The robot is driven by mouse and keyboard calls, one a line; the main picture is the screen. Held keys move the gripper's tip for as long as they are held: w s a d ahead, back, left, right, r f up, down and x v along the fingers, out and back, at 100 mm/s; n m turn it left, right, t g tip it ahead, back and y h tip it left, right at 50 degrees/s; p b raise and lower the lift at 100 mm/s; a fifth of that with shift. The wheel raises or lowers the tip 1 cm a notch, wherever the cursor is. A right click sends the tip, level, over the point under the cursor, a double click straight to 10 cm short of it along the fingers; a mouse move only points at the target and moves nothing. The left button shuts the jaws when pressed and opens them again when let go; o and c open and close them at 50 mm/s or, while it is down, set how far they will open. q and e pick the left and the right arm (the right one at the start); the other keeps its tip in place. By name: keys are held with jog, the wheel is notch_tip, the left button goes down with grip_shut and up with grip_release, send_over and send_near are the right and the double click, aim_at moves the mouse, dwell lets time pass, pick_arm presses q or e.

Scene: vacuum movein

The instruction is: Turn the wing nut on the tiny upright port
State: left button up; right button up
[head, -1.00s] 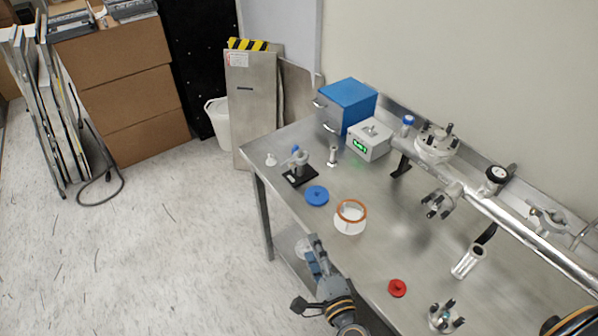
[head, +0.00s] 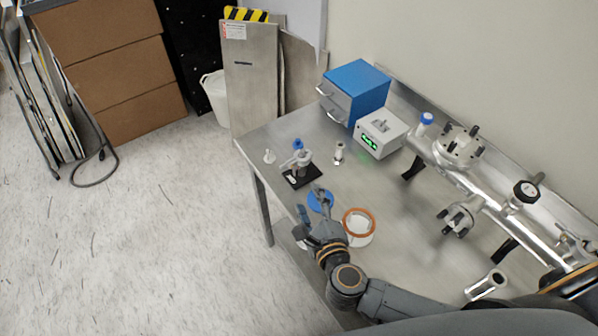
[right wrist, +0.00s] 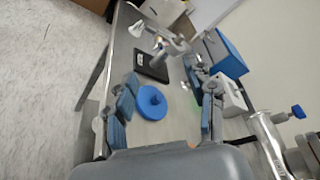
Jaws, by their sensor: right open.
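The small upright port (head: 297,163) stands on a black base plate (head: 301,177) near the table's left end, with a metal clamp around its top and a blue piece (head: 297,144) above it. The wing nut is too small to make out clearly. In the right wrist view the port (right wrist: 170,45) is ahead, beyond the fingertips. My right gripper (head: 310,198) is open and empty, just in front of the base plate and over the blue disc (head: 321,200). Its spread fingers (right wrist: 172,85) frame the blue disc (right wrist: 152,102). My left gripper is not in view.
An orange-rimmed white ring (head: 359,226) lies right of my right gripper. A small metal post (head: 339,153), a grey box with a green display (head: 380,134) and a blue drawer box (head: 355,91) stand behind. A metal pipe assembly (head: 480,190) fills the right side.

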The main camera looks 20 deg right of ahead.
aim_at(297, 172)
jog(key=x, duration=0.6)
jog(key=shift+w, duration=0.2)
jog(key=x, duration=0.3)
jog(key=shift+s+p, duration=0.1)
jog(key=shift+p, duration=0.25)
jog(key=shift+w+f, duration=0.1)
jog(key=shift+w, duration=0.2)
jog(key=shift+c, duration=0.6)
grip_shut()
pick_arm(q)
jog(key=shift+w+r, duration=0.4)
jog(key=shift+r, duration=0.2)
